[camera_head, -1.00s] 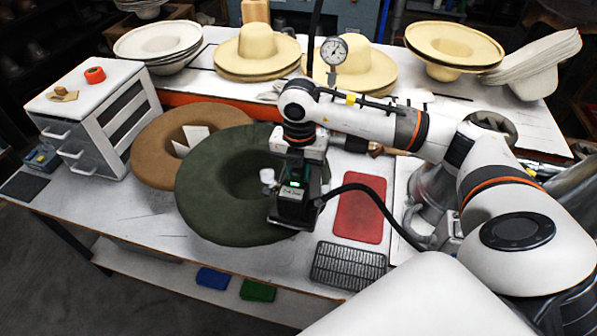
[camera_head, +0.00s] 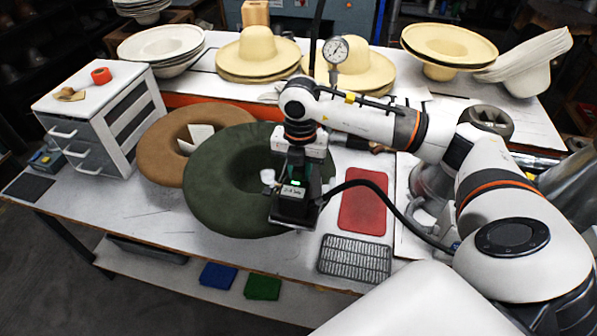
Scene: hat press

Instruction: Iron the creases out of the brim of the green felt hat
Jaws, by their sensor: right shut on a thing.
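The green felt hat (camera_head: 222,200) lies on the white table, its wide brim facing up around a dark central hollow. My right gripper (camera_head: 298,158) is shut on a dark iron (camera_head: 294,208) with a small green light. The iron is over the front right part of the brim and hides it there. It appears to rest on the felt, but its underside is hidden. I cannot make out creases at this size. My left gripper is not in view.
A brown hat (camera_head: 160,150) lies left of the green one, by a white drawer unit (camera_head: 100,110). A red pad (camera_head: 363,200) and a metal grid rest (camera_head: 355,258) lie to the right. A black hose (camera_head: 375,187) runs from the iron. Cream hats (camera_head: 257,50) stand behind.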

